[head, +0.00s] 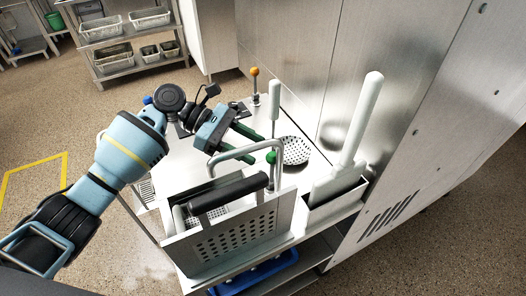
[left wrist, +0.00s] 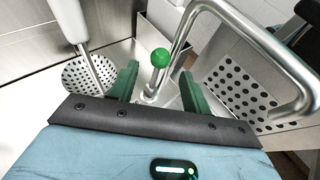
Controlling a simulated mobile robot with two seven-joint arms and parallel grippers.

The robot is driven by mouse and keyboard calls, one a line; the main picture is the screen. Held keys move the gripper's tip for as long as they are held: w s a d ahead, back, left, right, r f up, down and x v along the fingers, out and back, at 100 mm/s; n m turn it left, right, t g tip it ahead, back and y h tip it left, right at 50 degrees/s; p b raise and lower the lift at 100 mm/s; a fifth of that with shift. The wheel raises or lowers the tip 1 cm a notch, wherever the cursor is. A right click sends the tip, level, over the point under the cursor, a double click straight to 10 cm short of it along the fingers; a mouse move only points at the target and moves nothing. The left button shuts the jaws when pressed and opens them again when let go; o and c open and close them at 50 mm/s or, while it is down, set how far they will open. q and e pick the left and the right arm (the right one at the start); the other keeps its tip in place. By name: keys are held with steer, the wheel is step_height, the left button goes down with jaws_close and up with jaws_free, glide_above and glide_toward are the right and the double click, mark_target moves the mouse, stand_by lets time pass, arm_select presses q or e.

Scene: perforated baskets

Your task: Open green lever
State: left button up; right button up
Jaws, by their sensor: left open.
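The green lever is a thin metal rod topped by a green ball (head: 271,157), standing on the counter by the bent metal pipe. In the left wrist view the green ball (left wrist: 160,57) shows between and beyond the two green fingers. My left gripper (head: 250,143) is open and empty, its fingers pointing toward the ball from the left and behind. In the left wrist view the gripper (left wrist: 159,78) has one finger on each side of the lever's line. I see no clear contact. The lever's foot is partly hidden. My right gripper is not in view.
The bent metal pipe (head: 224,154) arches close beside the lever; a perforated basket (head: 232,238) stands in front. A white-handled skimmer (head: 296,151) and a bin with a white-handled tool (head: 340,188) are to the right. An orange-topped lever (head: 254,72) stands behind.

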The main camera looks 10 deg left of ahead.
mark_target(272, 171)
arm_select(q)
steer(key=shift+x, duration=1.9)
steer(key=shift+c, duration=0.5)
jaws_close()
